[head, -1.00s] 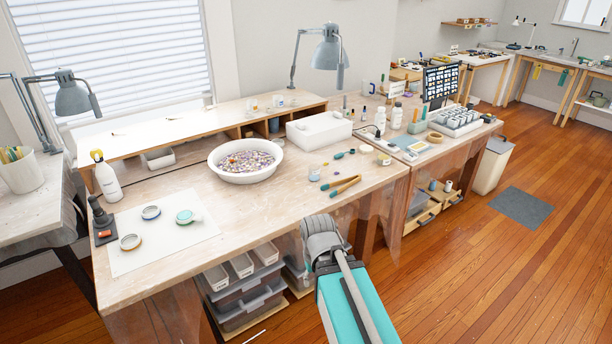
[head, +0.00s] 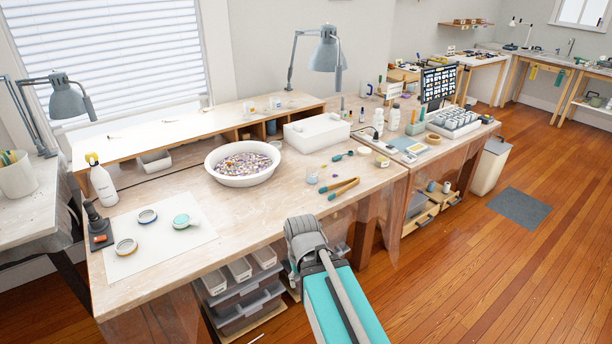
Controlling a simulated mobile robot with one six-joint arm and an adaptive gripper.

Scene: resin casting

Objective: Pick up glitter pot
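Other small jars (head: 275,103) stand on the raised shelf at the back of the bench. My arm reaches in from the bottom, its grey joint in front of the bench's front edge. My gripper's fingers do not show, so whether they are open or shut is hidden.
A white bowl (head: 243,181) of colourful bits sits mid-bench. Bare bench shows in front of the bowl.

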